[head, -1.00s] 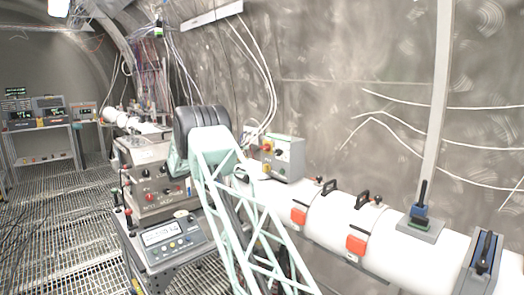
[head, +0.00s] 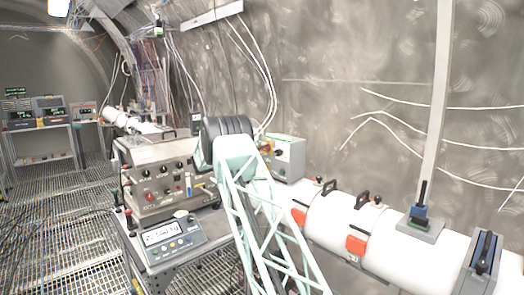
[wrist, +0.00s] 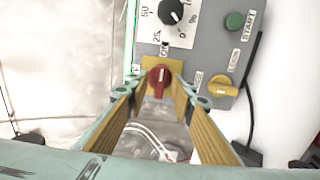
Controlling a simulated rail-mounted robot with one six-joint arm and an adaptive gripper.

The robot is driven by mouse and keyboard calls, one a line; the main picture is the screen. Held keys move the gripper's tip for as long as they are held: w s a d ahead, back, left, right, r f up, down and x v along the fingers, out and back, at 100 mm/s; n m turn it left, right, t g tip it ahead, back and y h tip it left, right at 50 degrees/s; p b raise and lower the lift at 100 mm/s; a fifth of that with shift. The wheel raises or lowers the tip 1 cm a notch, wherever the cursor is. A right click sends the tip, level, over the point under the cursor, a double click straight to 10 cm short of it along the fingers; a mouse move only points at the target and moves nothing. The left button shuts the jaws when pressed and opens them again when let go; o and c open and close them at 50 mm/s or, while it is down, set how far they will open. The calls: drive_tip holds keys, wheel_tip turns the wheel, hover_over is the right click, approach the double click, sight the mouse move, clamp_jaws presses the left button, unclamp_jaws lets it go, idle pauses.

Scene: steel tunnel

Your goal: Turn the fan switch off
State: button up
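The fan switch appears to be the red knob (wrist: 159,78) on a yellow plate in the wrist view, under an "ON" label. Its grip is about upright in the picture. It sits on a grey control box (wrist: 205,60), which also shows on the white pipe in the head view (head: 291,158). My gripper (wrist: 160,88) is open, with its tan-padded fingers on either side of the red knob. A small gap seems to show at each side; contact cannot be told. In the head view my arm hides the gripper and the box's left part.
The same box face carries a black dial (wrist: 171,12), a green start button (wrist: 235,21) and a yellow knob (wrist: 223,86). A black cable runs along its right side. The white pipe (head: 330,216) has red latches and black handles. Instruments (head: 160,185) stand left of my arm.

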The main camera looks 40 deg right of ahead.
drive_tip(key=shift+d, duration=0.5)
clamp_jaws()
